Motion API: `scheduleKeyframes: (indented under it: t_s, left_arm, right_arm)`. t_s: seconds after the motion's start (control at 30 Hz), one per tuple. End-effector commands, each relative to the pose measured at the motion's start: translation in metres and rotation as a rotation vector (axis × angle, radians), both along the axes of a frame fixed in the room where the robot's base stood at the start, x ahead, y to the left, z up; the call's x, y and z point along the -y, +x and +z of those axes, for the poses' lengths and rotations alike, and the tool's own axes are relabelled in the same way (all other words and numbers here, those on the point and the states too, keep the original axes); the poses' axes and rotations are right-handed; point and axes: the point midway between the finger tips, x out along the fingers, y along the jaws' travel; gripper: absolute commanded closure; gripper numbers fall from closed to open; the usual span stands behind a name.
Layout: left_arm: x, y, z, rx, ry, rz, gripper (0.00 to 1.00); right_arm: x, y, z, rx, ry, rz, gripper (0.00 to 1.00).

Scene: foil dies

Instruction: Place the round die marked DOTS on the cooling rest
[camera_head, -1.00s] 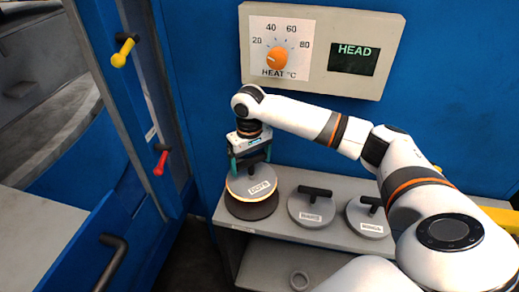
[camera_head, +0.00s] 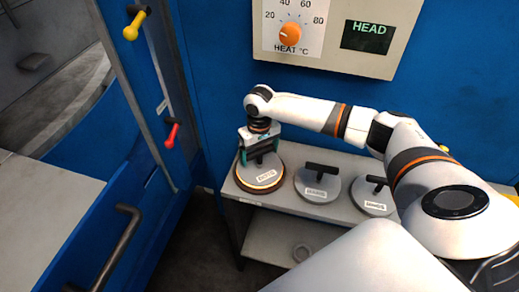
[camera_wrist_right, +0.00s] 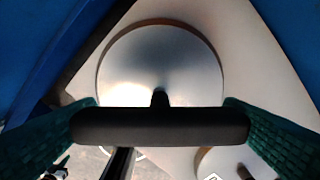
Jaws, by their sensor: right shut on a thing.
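The round grey die marked DOTS (camera_head: 270,173) is at the left end of the grey shelf, with its label facing front and an orange-lit rim. It appears flat over a dark round rest (camera_head: 259,190), of which only the edge shows; I cannot tell whether a small gap is left between them. My right gripper (camera_head: 259,157) is above the die with its green fingers shut on the black handle. In the right wrist view the handle bar (camera_wrist_right: 160,127) spans between both fingers, over the die's shiny top (camera_wrist_right: 160,65). My left gripper is not in view.
Two more grey dies with black T handles, a middle one (camera_head: 318,184) and a right one (camera_head: 373,197), stand beside it on the shelf (camera_head: 345,163). A heat dial panel (camera_head: 325,62) hangs behind. A blue door (camera_head: 110,215) stands left.

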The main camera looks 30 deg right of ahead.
Motion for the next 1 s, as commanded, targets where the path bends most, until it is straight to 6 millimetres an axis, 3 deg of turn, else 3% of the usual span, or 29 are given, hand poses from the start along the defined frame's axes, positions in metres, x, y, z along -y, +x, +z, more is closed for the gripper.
scheduleKeyframes:
  t_s: [0.07, 0.43, 0.8, 1.0]
  left_arm:
    - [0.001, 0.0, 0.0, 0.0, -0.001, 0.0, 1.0]
    - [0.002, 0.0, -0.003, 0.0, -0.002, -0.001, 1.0]
    - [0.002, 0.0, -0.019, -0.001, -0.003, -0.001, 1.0]
    - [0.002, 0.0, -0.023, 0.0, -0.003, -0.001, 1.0]
  right_arm:
    - [0.0, 0.0, 0.0, 0.0, 0.0, 0.0, 0.0]
    - [0.0, 0.001, 0.011, 0.002, 0.002, 0.0, 0.0]
    - [0.0, 0.001, 0.085, 0.003, 0.002, 0.0, 0.0]
    - [0.0, 0.001, 0.113, 0.001, 0.002, -0.001, 0.0]
